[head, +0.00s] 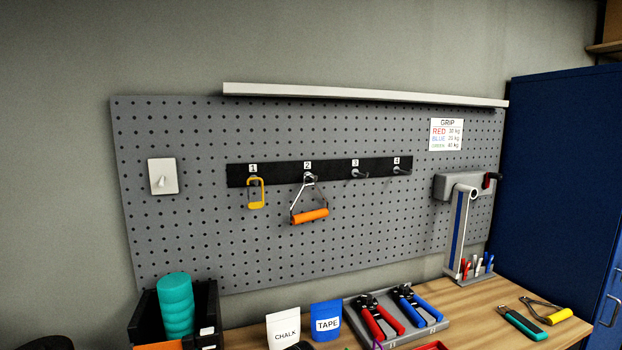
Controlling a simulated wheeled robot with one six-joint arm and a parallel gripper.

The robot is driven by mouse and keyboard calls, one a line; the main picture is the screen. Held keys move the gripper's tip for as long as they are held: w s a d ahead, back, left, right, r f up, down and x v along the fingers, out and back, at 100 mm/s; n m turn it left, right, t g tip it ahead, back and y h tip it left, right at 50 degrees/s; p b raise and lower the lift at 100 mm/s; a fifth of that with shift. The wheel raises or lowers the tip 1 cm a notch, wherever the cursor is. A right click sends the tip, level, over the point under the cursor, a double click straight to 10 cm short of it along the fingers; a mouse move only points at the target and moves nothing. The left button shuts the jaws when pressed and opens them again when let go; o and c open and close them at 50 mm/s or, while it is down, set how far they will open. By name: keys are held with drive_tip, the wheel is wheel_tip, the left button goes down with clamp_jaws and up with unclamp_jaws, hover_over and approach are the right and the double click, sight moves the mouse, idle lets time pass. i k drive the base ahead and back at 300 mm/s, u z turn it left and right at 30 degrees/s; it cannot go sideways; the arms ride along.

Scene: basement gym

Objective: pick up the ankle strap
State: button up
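I cannot make out an ankle strap for certain in the head view. On the pegboard (200,230), a black strip (265,172) carries several numbered hooks. A yellow clip-like loop (250,193) hangs on hook 1. A pull handle with an orange grip (310,216) hangs on hook 2. Hooks 3 and 4 are bare. A dark item (50,343) at the lower left edge is cut off, and I cannot tell what it is. My gripper is not in view.
The wooden bench (490,309) holds a black bin (207,305) with a teal roller (175,305), chalk (284,330) and tape (326,321) packs, a grey tray (436,328) of red and blue grippers, pliers (546,310) and a grey upright device (460,225). A blue cabinet (560,170) stands right.

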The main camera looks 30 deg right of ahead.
sight(535, 333)
drive_tip(key=k, duration=0.95)
drive_tip(key=u, duration=0.6)
drive_tip(key=i, duration=0.75)
drive_tip(key=z, duration=3.05)
